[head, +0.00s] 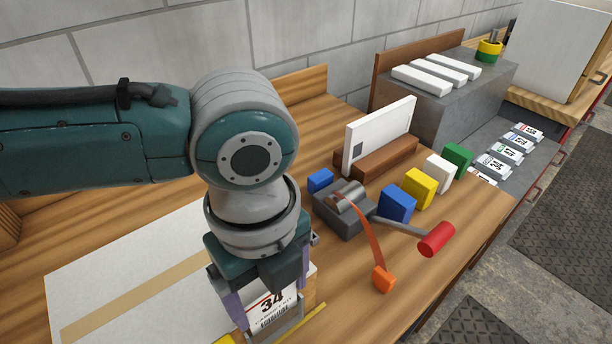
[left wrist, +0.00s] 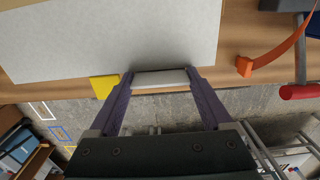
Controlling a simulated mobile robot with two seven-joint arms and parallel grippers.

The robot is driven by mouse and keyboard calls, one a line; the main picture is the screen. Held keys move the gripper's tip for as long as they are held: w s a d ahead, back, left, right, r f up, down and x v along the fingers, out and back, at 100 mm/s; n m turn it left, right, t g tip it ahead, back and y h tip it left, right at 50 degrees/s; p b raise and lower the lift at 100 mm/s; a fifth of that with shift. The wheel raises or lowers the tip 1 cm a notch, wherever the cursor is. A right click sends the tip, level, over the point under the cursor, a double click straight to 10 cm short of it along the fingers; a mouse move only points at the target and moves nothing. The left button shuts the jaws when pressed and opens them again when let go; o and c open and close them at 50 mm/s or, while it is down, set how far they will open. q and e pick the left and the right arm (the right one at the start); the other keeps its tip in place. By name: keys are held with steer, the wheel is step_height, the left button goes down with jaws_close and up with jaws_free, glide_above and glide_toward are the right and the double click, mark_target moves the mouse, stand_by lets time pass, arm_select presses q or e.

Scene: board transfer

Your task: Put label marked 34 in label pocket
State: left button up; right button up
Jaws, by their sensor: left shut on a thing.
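The label marked 34 (head: 273,303), a white card with a black number, a red line and a barcode, is upright between the fingers of my left gripper (head: 262,308). In the left wrist view the two purple fingers (left wrist: 160,78) are closed on the sides of the label's pale edge (left wrist: 160,82). A grey holder (head: 290,328), possibly the label pocket, shows at the label's lower edge near the table's front. I cannot tell whether the label is inside it or only in front. My right gripper is not in view.
A large pale board (head: 110,260) lies left on the wooden table. To the right are a grey block with an orange strap (head: 371,240), a red-headed mallet (head: 436,239) and several coloured blocks (head: 420,187). Other numbered labels (head: 497,165) lie on the grey surface far right.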

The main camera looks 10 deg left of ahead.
arm_select(q)
steer(key=shift+f, duration=0.1)
steer(key=o, duration=1.1)
steer(key=shift+r, duration=0.5)
step_height(320, 180, up, 9)
